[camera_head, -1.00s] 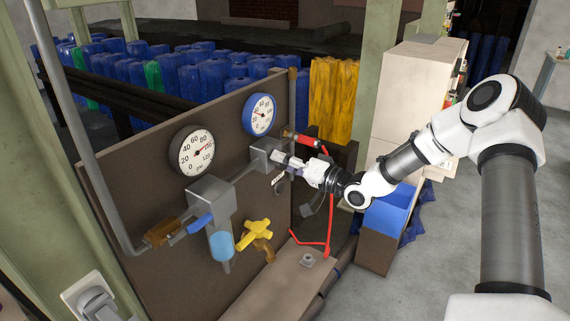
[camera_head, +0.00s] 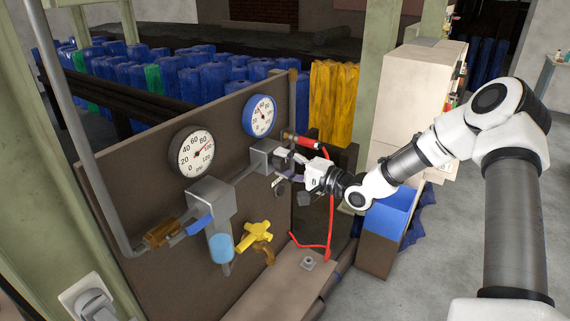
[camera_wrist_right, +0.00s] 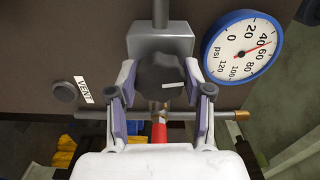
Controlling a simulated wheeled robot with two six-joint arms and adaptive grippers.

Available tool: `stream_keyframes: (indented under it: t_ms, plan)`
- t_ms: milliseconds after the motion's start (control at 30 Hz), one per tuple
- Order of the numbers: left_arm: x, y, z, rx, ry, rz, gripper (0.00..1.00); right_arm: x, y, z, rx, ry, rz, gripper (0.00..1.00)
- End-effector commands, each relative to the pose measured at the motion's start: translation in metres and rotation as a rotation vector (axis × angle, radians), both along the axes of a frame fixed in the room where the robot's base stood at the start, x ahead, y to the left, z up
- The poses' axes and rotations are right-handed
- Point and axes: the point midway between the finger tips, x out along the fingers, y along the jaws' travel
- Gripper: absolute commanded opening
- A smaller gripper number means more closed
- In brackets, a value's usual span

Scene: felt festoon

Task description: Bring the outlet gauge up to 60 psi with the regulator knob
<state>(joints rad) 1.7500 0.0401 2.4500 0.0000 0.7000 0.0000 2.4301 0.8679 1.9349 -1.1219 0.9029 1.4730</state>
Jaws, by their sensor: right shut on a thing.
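The regulator body (camera_head: 265,158) is a grey block on the brown panel. My right gripper (camera_wrist_right: 160,95) has its purple pads on either side of the dark round regulator knob (camera_wrist_right: 165,72), shut on it. A white mark shows on the knob's face. The blue-rimmed outlet gauge (camera_head: 260,115) is just above the regulator and also shows in the right wrist view (camera_wrist_right: 243,48). Its red needle lies between 40 and 60 there. In the head view the gripper largely hides the knob. My left gripper is not in view.
A black-rimmed gauge (camera_head: 196,152), a yellow valve handle (camera_head: 257,232) and a blue-handled valve (camera_head: 199,225) sit left on the panel. A red hose (camera_head: 329,220) hangs below my right gripper. A round knob (camera_wrist_right: 65,91) stands beside a VENT label (camera_wrist_right: 83,89).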

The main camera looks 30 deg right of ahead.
Motion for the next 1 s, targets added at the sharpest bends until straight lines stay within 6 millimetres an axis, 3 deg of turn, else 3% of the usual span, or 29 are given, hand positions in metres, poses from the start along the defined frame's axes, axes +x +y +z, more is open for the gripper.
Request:
stream_keyframes:
  t_ms: [333, 367, 400, 433, 767, 867, 1000]
  plan:
    - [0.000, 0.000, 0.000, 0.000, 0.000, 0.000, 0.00, 0.000, 0.000, 0.001, 0.002, -0.002, -0.001, 0.15]
    - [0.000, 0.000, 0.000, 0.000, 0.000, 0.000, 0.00, 0.000, -0.001, 0.001, 0.002, -0.002, -0.001, 0.57]
    - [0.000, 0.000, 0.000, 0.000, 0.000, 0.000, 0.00, 0.000, 0.000, 0.001, 0.002, -0.002, -0.001, 0.71]
    - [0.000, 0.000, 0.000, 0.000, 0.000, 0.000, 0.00, 0.000, 0.000, 0.001, 0.002, -0.002, -0.001, 0.76]
    - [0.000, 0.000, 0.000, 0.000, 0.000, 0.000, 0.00, 0.000, 0.000, 0.003, 0.002, -0.002, -0.001, 0.76]
    - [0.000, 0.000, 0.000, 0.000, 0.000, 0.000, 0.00, 0.001, 0.000, 0.014, 0.003, -0.004, -0.001, 0.76]
    - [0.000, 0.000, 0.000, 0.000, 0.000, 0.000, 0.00, 0.001, 0.000, 0.047, 0.002, -0.011, -0.001, 0.76]
